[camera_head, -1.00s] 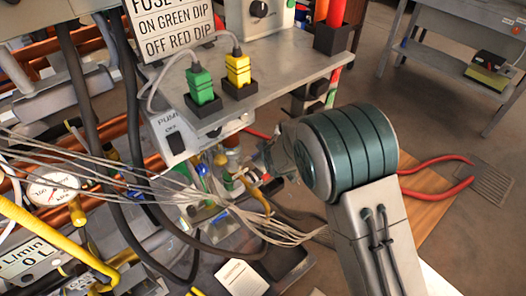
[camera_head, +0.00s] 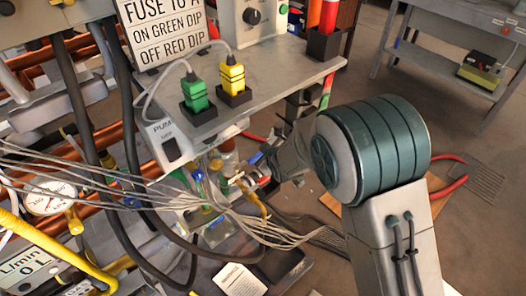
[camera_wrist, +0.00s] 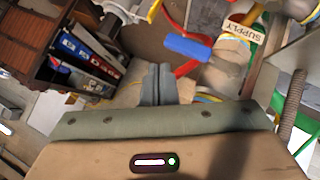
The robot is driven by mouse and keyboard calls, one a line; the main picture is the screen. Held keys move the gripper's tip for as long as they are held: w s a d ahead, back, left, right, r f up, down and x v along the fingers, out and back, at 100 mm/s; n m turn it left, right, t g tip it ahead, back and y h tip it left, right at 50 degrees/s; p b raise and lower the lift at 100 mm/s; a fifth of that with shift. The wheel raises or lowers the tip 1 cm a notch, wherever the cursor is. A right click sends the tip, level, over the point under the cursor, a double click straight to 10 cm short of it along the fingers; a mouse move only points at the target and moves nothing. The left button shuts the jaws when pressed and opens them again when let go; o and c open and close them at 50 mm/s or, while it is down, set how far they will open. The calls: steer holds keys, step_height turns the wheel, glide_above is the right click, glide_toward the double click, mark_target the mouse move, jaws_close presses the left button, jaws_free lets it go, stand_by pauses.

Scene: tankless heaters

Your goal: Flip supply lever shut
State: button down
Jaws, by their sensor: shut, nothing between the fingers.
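A label reading SUPPLY (camera_wrist: 243,32) sits on a pale, banded fitting in the upper right of the wrist view. A blue lever handle (camera_wrist: 188,47) lies just left of the label, slightly tilted. My gripper (camera_wrist: 158,70) points up in the wrist view, its two grey fingers together and empty. Its tips are just left of and below the blue handle in the picture; I cannot tell whether they touch. In the head view my gripper (camera_head: 266,163) is among the pipework under the grey shelf, and its fingertips are hard to make out.
The grey shelf (camera_head: 270,72) overhangs the pipework, carrying green (camera_head: 195,92) and yellow (camera_head: 232,78) plugs. Thin grey cables (camera_head: 100,185) and a yellow pipe (camera_head: 60,255) cross at left. A red curved hose (camera_wrist: 190,68) passes close to the fingers. Open floor (camera_head: 400,75) lies at right.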

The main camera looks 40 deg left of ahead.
steer(key=d+r, duration=0.1)
steer(key=r, duration=0.1)
steer(key=d+r+p, duration=0.1)
steer(key=d+r, duration=0.1)
steer(key=shift+s+d, duration=0.3)
steer(key=shift+s, duration=0.1)
